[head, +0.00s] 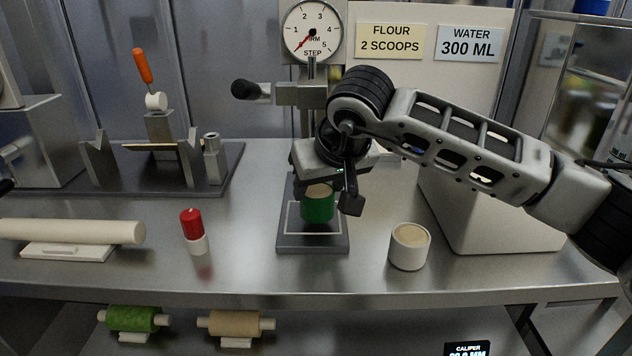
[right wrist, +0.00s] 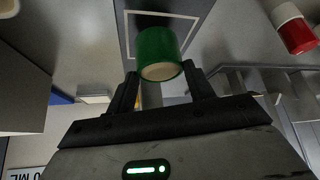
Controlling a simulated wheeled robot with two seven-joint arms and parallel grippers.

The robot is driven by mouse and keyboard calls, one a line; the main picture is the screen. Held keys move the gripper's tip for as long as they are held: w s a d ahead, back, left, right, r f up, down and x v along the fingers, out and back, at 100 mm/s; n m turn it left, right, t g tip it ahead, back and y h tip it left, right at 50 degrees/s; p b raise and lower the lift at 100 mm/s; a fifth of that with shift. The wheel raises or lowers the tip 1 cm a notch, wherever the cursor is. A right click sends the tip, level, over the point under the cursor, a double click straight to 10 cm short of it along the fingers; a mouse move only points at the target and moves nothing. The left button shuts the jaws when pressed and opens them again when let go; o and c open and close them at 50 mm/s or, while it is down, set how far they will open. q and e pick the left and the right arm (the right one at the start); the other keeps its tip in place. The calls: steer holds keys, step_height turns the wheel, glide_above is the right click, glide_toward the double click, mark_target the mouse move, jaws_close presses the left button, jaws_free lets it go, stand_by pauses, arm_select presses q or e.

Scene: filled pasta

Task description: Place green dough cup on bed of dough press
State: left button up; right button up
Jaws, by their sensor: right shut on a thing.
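The green dough cup (head: 318,208) is a green cylinder with pale dough at its open end. It is upright over the bed of the dough press (head: 313,242), a dark plate with a pale square outline. I cannot tell if the cup's base touches the plate. My right gripper (head: 322,188) comes from above and is shut on the cup. The right wrist view shows the cup (right wrist: 160,50) between the fingers of the gripper (right wrist: 163,78), with the outlined plate behind it. My left gripper is not in view.
A white dough cup (head: 409,248) stands right of the plate. The press dial (head: 312,32) rises behind. Green (head: 133,319) and tan rollers (head: 235,323) sit below the counter edge.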

steer(key=shift+w+a+f, duration=0.2)
steer(key=shift+w+a, duration=0.05)
steer(key=shift+w, duration=0.25)
steer(key=shift+w+a+f, duration=0.15)
steer(key=shift+w+a, duration=0.05)
steer(key=shift+w, duration=0.25)
steer(key=shift+f, duration=0.4)
steer(key=shift+f, duration=0.1)
steer(key=shift+f, duration=0.15)
steer(key=o, duration=1)
steer(key=shift+s+d+r, duration=0.15)
steer(key=shift+r, duration=0.4)
steer(key=v, duration=1.1)
steer(key=shift+s+r, duration=0.1)
steer(key=shift+s, duration=0.05)
